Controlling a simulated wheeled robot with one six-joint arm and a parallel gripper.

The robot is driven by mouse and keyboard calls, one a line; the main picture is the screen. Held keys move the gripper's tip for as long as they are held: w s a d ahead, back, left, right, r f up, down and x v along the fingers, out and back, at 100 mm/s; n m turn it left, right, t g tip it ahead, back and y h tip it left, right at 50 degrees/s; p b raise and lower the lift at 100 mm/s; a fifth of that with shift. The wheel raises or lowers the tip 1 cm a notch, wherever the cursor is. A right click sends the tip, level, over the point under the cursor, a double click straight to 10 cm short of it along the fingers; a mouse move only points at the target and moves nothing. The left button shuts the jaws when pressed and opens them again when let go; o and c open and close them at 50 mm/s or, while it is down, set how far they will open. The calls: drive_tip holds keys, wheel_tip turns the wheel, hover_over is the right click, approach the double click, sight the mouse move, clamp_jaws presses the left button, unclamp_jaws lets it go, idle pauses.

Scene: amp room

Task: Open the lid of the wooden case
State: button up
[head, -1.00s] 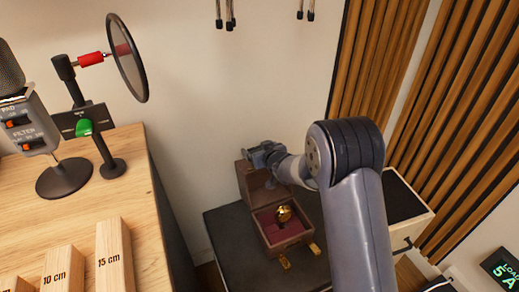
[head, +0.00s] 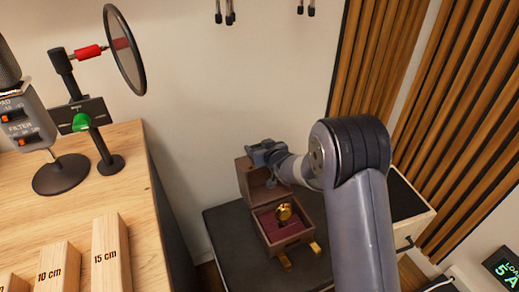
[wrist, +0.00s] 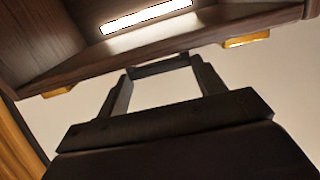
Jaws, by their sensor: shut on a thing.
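The wooden case (head: 289,236) sits on a dark top with its lid (head: 246,180) swung up, standing roughly upright at the back. Inside, a gold ball (head: 284,212) rests on dark red lining. Two brass latches (head: 285,262) show at the front. My gripper (head: 264,154) is at the lid's upper edge, shut on the lid; the contact is partly hidden by my wrist. In the wrist view, the lid's wooden inner side (wrist: 45,40) fills the top, with brass pieces (wrist: 245,40) on its edge and my dark gripper parts (wrist: 160,80) against it.
A wooden desk (head: 70,210) at left holds a microphone, a pop filter (head: 125,50) on a stand, and wooden blocks (head: 110,255). The wall is close behind the lid. A slatted panel (head: 450,120) stands at right. Some dark top is bare left of the case.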

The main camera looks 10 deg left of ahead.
drive_tip(key=shift+s+d+r+t+y+b, duration=0.25)
drive_tip(key=shift+s+d+t+b, duration=0.25)
drive_tip(key=shift+b, duration=0.75)
drive_tip(key=shift+s+d+r+t+y+b, duration=0.35)
drive_tip(key=shift+s+b, duration=0.3)
drive_tip(key=shift+b, duration=0.6)
drive_tip(key=shift+s+d+r+b, duration=0.25)
drive_tip(key=shift+s+b, duration=0.05)
drive_tip(key=shift+b, duration=0.1)
drive_tip(key=o, duration=1.4)
drive_tip(key=p+v, duration=0.1)
drive_tip(key=v, duration=0.9)
drive_tip(key=shift+s+d, duration=0.25)
drive_tip(key=shift+s, duration=0.1)
